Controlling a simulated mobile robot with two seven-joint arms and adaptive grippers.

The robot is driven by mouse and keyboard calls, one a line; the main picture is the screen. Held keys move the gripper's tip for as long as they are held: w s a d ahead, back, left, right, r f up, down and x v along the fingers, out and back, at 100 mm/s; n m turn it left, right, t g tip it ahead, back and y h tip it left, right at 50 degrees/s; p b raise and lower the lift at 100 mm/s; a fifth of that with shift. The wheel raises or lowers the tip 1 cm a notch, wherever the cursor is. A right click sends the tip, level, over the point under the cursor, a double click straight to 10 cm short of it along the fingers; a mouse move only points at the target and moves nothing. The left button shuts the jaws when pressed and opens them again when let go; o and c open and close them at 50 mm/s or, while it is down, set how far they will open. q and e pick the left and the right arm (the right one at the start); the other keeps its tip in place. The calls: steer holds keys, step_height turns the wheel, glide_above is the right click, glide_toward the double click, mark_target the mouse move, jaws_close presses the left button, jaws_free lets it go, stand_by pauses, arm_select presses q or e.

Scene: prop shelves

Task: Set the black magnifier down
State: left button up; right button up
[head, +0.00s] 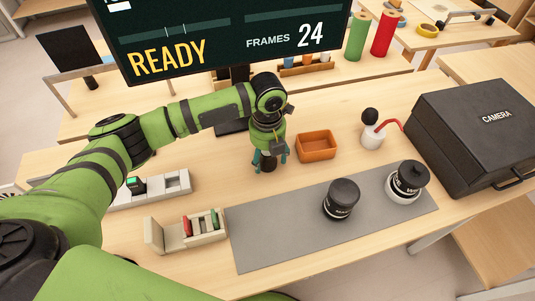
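My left gripper (269,159) points down over the wooden table, left of the orange tray. Its teal fingers are closed around a small dark object, which looks like the black magnifier (267,164). Only its lower part shows between the fingertips; the rest is hidden by the gripper. It is at or just above the bare wood; I cannot tell whether it touches. My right gripper is not in view.
A grey mat (285,235) bears a black lens (341,199) and another black lens (409,179) on a white ring. An orange tray (316,146), a white blower bottle (372,136) and a black camera case (475,130) stand to the right. A slotted holder (155,236) stands front left.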

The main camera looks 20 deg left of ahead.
arm_select(q)
step_height(320, 180, up, 12)
steer(key=b, duration=0.1)
steer(key=shift+r, duration=0.15)
stand_by(0.4)
